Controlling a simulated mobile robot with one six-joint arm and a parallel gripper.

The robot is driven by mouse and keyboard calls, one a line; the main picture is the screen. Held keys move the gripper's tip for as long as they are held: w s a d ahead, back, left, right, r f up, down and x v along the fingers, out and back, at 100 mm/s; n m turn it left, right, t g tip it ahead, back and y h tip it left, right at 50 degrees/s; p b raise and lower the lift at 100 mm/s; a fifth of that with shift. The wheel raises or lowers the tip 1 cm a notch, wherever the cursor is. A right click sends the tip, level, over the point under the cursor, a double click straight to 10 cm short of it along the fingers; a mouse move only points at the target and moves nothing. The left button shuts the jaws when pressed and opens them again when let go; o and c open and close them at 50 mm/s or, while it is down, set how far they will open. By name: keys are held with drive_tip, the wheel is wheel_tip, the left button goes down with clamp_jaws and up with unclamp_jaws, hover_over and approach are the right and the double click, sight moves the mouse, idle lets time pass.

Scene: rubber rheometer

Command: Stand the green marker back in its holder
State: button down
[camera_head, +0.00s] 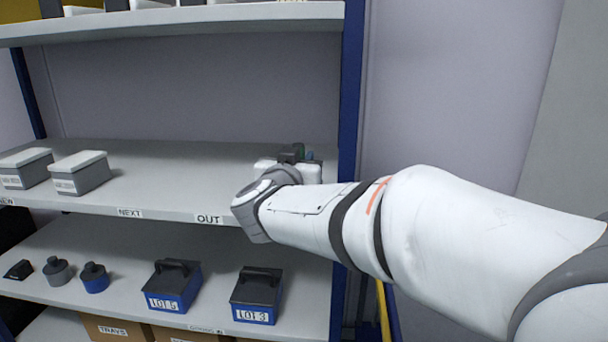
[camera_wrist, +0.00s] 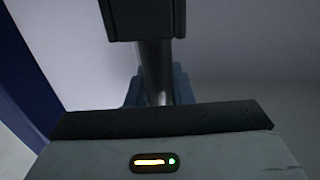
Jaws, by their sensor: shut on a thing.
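My gripper (camera_head: 291,155) is at the right end of the middle shelf, beside the blue upright, mostly hidden behind my wrist. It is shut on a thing. A small dark green bit (camera_head: 309,155) shows beside the fingers; it may be the green marker, but it is too small to be sure. In the wrist view a grey cylinder (camera_wrist: 154,72) stands between a dark block at the top and the gripper body. Blue parts (camera_wrist: 183,86) show behind the cylinder; I cannot tell whether they are the holder. No green marker body is clear in the wrist view.
Two grey lidded boxes (camera_head: 80,172) stand at the left of the middle shelf (camera_head: 165,180), whose middle is clear. The blue upright (camera_head: 349,100) is close on the gripper's right. Below are two blue lot boxes (camera_head: 172,285) and small dark-topped items. An upper shelf (camera_head: 180,25) hangs above.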

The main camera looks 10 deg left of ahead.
drive_tip(key=shift+f, duration=0.8)
drive_tip(key=shift+f, duration=0.1)
drive_tip(key=c, duration=1.3)
unclamp_jaws()
drive_tip(key=shift+s, duration=0.2)
drive_tip(key=s, duration=0.4)
drive_tip(key=s+p, duration=0.1)
drive_tip(key=s, duration=0.2)
drive_tip(key=s+p, duration=0.1)
drive_tip(key=s, duration=0.3)
drive_tip(key=shift+s+a, duration=0.3)
drive_tip(key=shift+a, duration=0.05)
